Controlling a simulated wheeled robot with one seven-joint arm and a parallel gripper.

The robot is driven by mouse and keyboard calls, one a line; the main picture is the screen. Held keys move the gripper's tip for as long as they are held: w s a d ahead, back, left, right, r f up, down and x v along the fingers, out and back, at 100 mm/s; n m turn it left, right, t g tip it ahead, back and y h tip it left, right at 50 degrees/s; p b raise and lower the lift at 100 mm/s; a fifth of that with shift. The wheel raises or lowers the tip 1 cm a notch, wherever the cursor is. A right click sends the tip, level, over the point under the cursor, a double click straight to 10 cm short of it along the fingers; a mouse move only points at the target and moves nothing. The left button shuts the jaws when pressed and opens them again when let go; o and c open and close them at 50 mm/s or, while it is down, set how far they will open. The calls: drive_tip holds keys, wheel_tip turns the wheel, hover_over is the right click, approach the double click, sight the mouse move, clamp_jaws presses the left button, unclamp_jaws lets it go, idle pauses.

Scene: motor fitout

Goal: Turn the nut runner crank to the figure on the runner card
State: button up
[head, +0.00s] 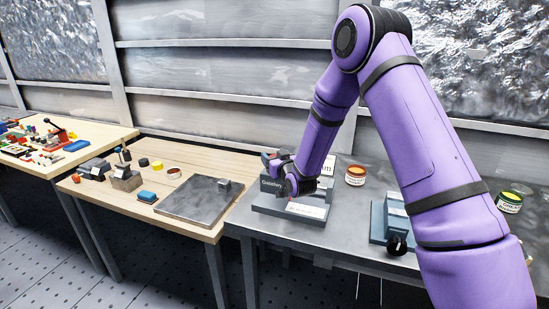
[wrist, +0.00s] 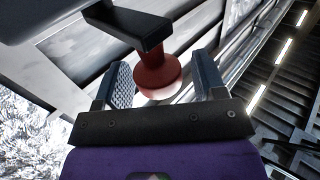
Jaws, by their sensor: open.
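The nut runner (head: 290,205) appears to be the grey unit on the dark table in the head view, largely covered by my gripper. The crank shows in the wrist view as a dark arm (wrist: 140,28) with a red knob (wrist: 157,76). My gripper (wrist: 164,74) is open, its two fingers on either side of the red knob, with gaps showing. In the head view my gripper (head: 284,172) is small and dark against the unit. A white label (head: 304,210) lies on the unit's front; its text is too small to read. I cannot tell which card is the runner card.
A blue-grey unit with a black knob (head: 397,245) stands to the right, partly behind my arm. Jars (head: 355,175) stand at the back. A wooden table (head: 150,215) on the left holds a grey plate (head: 195,203) and several small parts.

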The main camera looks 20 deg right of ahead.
clamp_jaws()
drive_tip(key=shift+a+h, duration=0.1)
drive_tip(key=shift+h, duration=0.2)
